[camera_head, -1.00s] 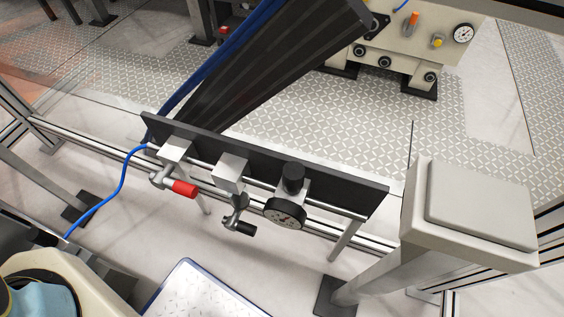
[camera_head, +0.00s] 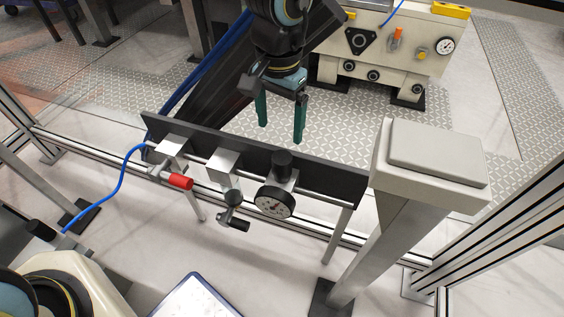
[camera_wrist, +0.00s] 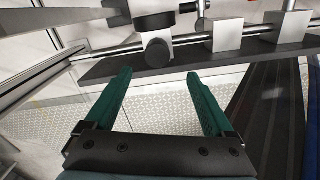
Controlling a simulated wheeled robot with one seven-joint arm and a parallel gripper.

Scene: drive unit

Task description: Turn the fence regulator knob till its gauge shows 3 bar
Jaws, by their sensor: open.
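The fence regulator is mounted on a dark panel (camera_head: 325,180). Its black knob (camera_head: 283,162) sits on top of a metal block, and its round gauge (camera_head: 275,202) has a black rim and white face. The needle is too small to read. In the wrist view the knob (camera_wrist: 157,52) shows beyond the fingertips, near the picture's top middle. My gripper (camera_head: 281,132) is open and empty, with green fingers pointing down, above and behind the knob in the head view. In the wrist view my gripper (camera_wrist: 158,75) shows both fingers apart, touching nothing.
A red-handled valve (camera_head: 178,181) and a black-handled valve (camera_head: 233,222) are on the same pipe, left of the regulator. A grey box on a post (camera_head: 436,165) stands close on the right. A beige machine with another gauge (camera_head: 445,46) is behind. A blue hose (camera_head: 122,178) runs left.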

